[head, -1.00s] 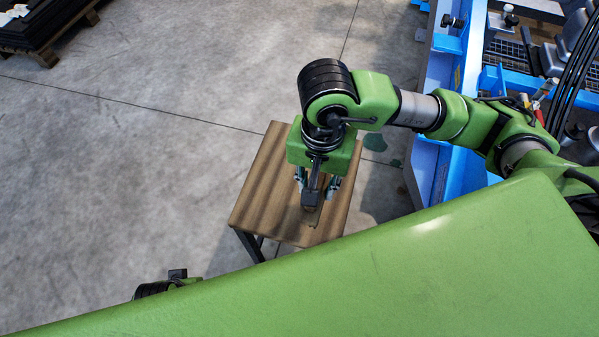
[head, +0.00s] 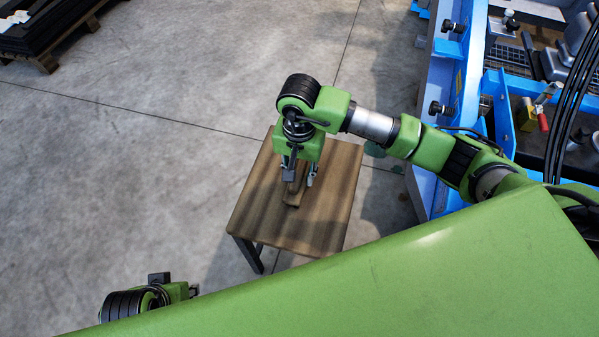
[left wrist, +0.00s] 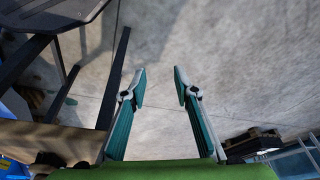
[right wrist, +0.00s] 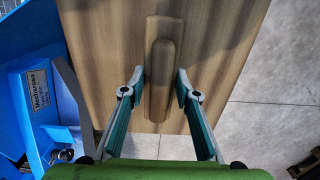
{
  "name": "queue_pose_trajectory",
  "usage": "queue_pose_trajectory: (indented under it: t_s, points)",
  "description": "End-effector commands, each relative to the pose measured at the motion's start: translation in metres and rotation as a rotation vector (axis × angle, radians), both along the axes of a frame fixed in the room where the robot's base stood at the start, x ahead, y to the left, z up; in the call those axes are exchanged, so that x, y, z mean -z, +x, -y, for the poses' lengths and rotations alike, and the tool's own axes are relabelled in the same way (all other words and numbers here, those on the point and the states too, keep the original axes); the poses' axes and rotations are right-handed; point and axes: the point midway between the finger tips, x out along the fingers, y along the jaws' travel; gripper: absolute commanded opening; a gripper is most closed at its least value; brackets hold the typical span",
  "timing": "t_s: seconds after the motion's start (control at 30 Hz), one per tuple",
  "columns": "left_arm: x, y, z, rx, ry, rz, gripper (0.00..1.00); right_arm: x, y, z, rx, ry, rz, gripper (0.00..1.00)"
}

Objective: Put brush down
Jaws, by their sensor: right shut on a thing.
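The brush (right wrist: 161,75) is a brown wooden block with a rounded, narrower upper part, close in colour to the wooden table top (right wrist: 105,60). My right gripper (right wrist: 160,85) is shut on it, with one finger on each side. In the head view the brush (head: 294,196) shows below the right gripper (head: 299,180), over the middle of the small table (head: 325,215). I cannot tell whether its underside touches the top. My left gripper (left wrist: 160,76) is open and empty, pointing at the floor away from the brush; its fingers are hidden in the head view.
A blue machine frame (head: 440,130) stands right of the table. Dark stacked sheets on a pallet (head: 45,35) lie at the far left. Bare table top is free around the brush, and the floor left of the table is clear.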

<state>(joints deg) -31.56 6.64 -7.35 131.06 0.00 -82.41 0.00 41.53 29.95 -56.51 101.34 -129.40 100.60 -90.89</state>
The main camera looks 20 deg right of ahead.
Motion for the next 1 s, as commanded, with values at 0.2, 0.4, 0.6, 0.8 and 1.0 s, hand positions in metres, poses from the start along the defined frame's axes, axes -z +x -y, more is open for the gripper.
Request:
queue_pose_trajectory:
  t_s: [0.2,0.4,0.6,0.8,1.0]
  points:
    - [-0.001,0.000,0.000,0.000,0.000,-0.001,0.28,0.000,0.001,0.000,0.001,0.001,0.003,0.12]
    - [-0.005,-0.001,0.000,-0.001,0.000,0.003,0.28,0.002,0.001,0.000,0.000,0.001,0.003,0.12]
    - [-0.011,-0.001,0.000,-0.001,-0.001,0.008,0.28,0.002,0.001,0.000,0.000,0.000,0.002,0.46]
    - [-0.010,-0.001,-0.001,-0.002,0.000,0.005,0.28,0.002,0.001,0.000,0.001,0.000,0.001,0.46]
    - [-0.011,-0.001,-0.001,-0.002,-0.001,0.007,0.28,0.001,0.000,0.000,0.001,0.000,0.001,0.46]
